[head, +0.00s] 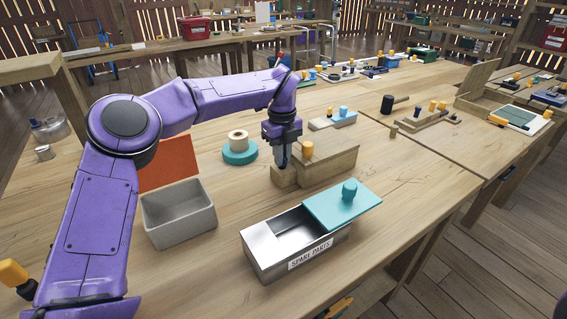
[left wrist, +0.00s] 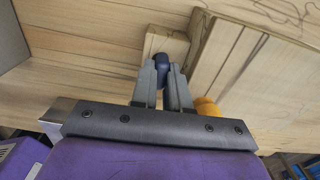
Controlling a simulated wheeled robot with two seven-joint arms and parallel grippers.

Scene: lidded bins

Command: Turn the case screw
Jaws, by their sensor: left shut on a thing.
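A wooden case (head: 330,166) stands on the workbench, with an orange knob (head: 307,150) on top; the knob also shows in the left wrist view (left wrist: 207,106). A low wooden block (head: 285,179) adjoins the case at its left end. My left gripper (head: 283,163) points down over this block. In the left wrist view its fingers (left wrist: 163,85) are shut on a dark blue screw head (left wrist: 162,60) at the block. The fingers hide most of the screw in the head view. My right gripper is not in view.
A metal bin marked SPARE PARTS (head: 262,260) stands in front, its teal lid (head: 345,207) slid partly off to the right. A grey open box (head: 179,229) and a red-orange mat (head: 168,163) lie left. A teal ring with a wooden roll (head: 239,150) sits behind.

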